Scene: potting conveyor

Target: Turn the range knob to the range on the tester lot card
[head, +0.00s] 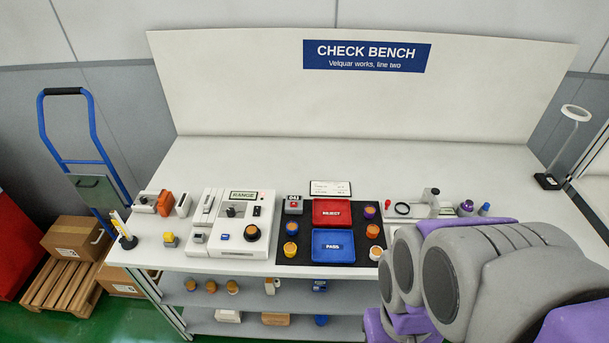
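The tester (216,242) is a white unit on the left half of the bench. Its small display (244,195) reads RANGE. A large round knob (251,232), dark with an orange part, sits at its front right. A small dark control (233,211) lies below the display; I cannot tell which is the range knob or where either points. A white card (330,188) stands behind the red tray, probably the lot card; its print is too small to read. My arm's grey and purple links fill the lower right, but my gripper does not show.
A black mat (292,258) right of the tester holds a red REJECT tray (332,201), a blue PASS tray (317,255) and several small round parts. A white instrument (434,209) stands further right. The bench's back strip is clear. A shelf (255,301) lies below.

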